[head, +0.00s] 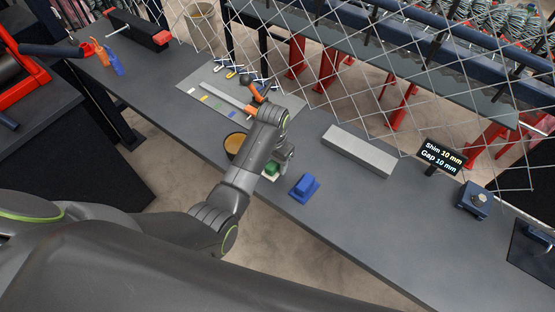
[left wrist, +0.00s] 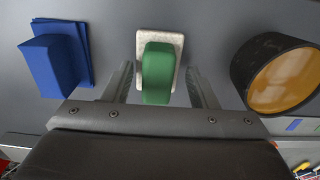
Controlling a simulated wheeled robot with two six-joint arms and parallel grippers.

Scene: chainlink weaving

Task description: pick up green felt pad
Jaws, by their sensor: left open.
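The green felt pad (left wrist: 157,72) is a green block standing on a pale, speckled base. In the head view the green felt pad (head: 272,168) is on the grey bench, partly hidden by my left arm. My left gripper (left wrist: 160,80) is open, with one finger on each side of the green block. A gap shows on both sides, so the fingers look apart from it. In the head view my left gripper (head: 281,160) is right at the pad. My right gripper is not in view.
A blue block on a blue base (head: 304,187) and a dark round dish with amber contents (head: 234,144) flank the pad. A long grey bar (head: 358,151) lies farther right. A tool mat (head: 205,97) lies beyond. Chainlink mesh hangs over the bench's far side.

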